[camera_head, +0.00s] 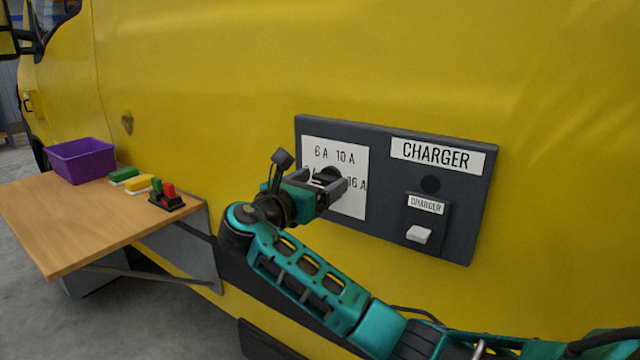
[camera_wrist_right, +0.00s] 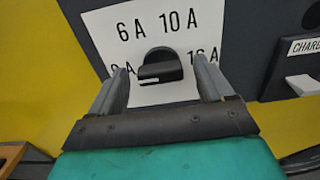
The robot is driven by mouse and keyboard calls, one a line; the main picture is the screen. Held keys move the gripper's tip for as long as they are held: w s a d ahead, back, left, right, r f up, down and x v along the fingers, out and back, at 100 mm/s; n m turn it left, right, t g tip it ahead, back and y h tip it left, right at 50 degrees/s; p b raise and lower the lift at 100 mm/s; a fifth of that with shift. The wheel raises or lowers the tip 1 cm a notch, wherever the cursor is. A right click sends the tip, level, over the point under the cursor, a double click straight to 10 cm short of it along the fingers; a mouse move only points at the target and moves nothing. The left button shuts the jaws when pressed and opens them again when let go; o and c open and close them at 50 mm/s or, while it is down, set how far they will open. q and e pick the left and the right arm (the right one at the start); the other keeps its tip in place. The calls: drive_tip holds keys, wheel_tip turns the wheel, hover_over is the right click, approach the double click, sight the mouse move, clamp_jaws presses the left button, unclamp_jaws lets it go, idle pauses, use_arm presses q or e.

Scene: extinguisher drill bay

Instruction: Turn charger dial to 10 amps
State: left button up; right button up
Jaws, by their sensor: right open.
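The charger panel (camera_head: 390,150) is a dark board on the yellow vehicle side. Its dial (camera_wrist_right: 160,67) is a black knob with a white mark at its lower edge, on a white plate (camera_head: 352,207). The plate reads 6 A and 10 A above the knob and 16 A at right; the left label is partly hidden by a finger. My right gripper (camera_head: 328,186) is open in front of the dial. In the right wrist view its fingers stand left and right of the knob, with gaps showing. I cannot tell how deep they reach. My left gripper is out of view.
Right of the dial, the panel has a CHARGER sign (camera_head: 443,154), a round black spot and a white switch (camera_head: 418,234). At left, a wooden shelf (camera_head: 90,225) holds a purple bin (camera_head: 82,162) and several small coloured parts. Bare yellow bodywork surrounds the panel.

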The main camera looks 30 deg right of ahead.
drive_tip(key=shift+w+d, duration=0.2)
drive_tip(key=shift+d, duration=0.2)
drive_tip(key=shift+c, duration=0.2)
drive_tip(key=c, duration=1)
